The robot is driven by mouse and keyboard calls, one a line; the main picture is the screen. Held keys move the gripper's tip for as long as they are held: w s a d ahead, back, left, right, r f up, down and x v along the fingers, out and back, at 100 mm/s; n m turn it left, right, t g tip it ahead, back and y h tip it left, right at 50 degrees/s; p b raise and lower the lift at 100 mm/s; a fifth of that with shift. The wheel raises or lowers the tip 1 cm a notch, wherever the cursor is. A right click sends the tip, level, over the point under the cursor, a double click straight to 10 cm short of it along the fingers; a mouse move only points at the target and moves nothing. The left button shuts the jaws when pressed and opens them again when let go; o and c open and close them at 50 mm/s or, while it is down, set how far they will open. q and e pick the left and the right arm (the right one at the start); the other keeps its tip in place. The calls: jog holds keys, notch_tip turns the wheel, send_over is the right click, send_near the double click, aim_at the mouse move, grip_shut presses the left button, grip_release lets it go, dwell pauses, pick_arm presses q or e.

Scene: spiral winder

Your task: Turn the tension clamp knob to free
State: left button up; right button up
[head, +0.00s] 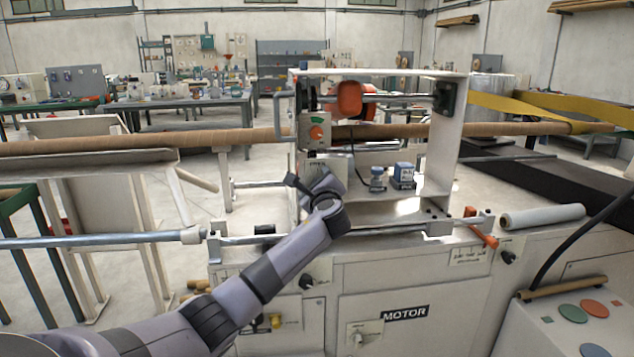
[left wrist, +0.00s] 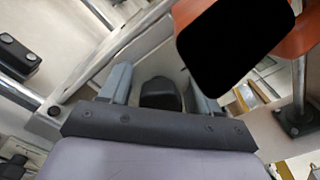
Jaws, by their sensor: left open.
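My left gripper (left wrist: 160,78) is open in the left wrist view, with its two grey fingers apart. A black knob-like part (left wrist: 160,95) shows between the fingers; I cannot tell whether they touch it. In the head view my left gripper (head: 312,188) is at the front left of the white winder frame (head: 452,150), and its fingertips are hard to make out. I cannot tell for certain which part is the tension clamp knob. My right gripper is not in view.
An orange roller part (head: 349,100) sits at the frame's top. Blue bottles (head: 403,175) stand on its shelf. The motor cabinet (head: 375,290) is below, with an orange lever (head: 482,235) at right.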

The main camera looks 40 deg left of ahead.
pick_arm(q)
jog(key=shift+w, duration=0.1)
jog(key=c, duration=1)
jog(key=shift+c, duration=0.2)
